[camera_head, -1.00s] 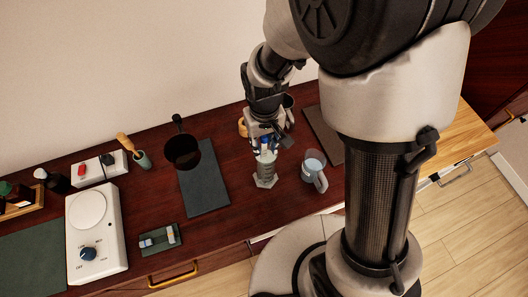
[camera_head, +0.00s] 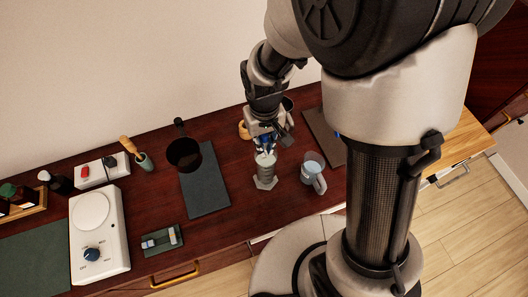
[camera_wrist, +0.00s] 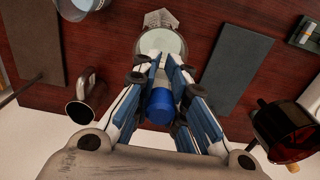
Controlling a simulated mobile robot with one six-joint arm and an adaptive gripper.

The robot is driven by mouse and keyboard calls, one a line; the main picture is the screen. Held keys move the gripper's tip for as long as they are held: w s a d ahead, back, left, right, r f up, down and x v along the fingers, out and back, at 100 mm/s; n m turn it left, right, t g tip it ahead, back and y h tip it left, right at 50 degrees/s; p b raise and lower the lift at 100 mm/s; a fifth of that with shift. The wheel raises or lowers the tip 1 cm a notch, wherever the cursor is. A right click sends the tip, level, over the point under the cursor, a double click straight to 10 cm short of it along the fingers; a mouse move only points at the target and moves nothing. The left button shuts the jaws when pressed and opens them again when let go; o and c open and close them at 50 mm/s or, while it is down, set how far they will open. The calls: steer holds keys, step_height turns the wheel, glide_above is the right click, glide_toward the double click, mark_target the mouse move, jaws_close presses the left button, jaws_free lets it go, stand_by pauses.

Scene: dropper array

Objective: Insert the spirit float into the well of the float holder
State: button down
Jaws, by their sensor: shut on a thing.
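The float holder (camera_head: 265,176) is a grey ribbed cylinder on a hexagonal base, upright on the dark red table. In the wrist view its pale round top (camera_wrist: 160,40) shows just beyond my fingertips. My gripper (camera_head: 265,146) is right above the holder, pointing down. In the wrist view my gripper (camera_wrist: 166,66) is shut on the spirit float (camera_wrist: 160,106), which shows a blue end between the blue-padded fingers. The float's other end is hidden by the fingers, so I cannot tell whether it is in the well or just above it.
A grey-blue mug (camera_head: 312,170) stands close right of the holder. A dark slab (camera_head: 205,190) and a dark round pan (camera_head: 184,153) are to the left. A small green tray (camera_head: 162,240) and a white hotplate (camera_head: 98,245) are farther left. A brown mat (camera_head: 326,126) lies behind the mug.

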steer(key=shift+r+p, duration=2.1)
steer(key=shift+r, duration=0.85)
